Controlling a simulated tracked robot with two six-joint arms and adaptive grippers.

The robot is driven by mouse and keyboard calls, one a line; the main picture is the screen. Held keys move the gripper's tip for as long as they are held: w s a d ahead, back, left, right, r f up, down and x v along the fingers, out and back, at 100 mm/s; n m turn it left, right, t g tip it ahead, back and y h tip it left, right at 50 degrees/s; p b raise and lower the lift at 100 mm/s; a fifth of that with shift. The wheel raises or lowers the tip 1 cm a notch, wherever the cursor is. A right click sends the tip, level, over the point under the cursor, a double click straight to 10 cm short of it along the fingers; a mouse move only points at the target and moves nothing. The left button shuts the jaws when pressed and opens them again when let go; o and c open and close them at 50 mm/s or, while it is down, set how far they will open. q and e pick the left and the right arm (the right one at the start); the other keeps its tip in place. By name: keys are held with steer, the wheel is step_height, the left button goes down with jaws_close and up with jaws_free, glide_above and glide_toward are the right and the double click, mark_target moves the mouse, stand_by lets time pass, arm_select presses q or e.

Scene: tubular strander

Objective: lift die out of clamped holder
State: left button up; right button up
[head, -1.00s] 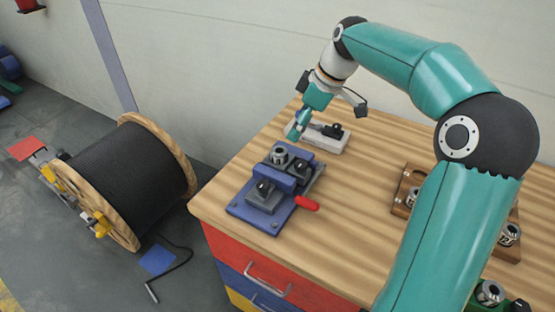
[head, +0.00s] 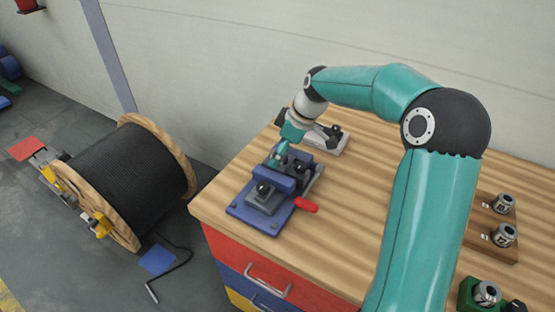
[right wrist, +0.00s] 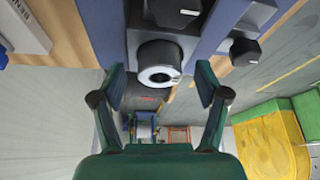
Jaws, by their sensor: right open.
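The blue clamped holder (head: 240,210) sits on the workbench near its left edge, with a red handle (head: 306,205) at its right side. The die (right wrist: 158,62), a grey steel ring with a round bore, is seated in the holder. In the head view the die is mostly hidden behind my right gripper (head: 274,158). My right gripper is open, pointing down at the die. In the right wrist view its fingertips (right wrist: 161,78) stand on either side of the die, with a visible gap on both sides. My left gripper is not in view.
A pale grey fixture (head: 334,144) stands behind the holder. A wooden rack (head: 480,238) with grey dies and a green block (head: 466,294) are at the right. The bench middle is clear. A cable reel (head: 125,180) stands on the floor left.

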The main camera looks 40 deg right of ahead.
jaws_close()
stand_by(0.3)
steer(key=shift+r, duration=0.2)
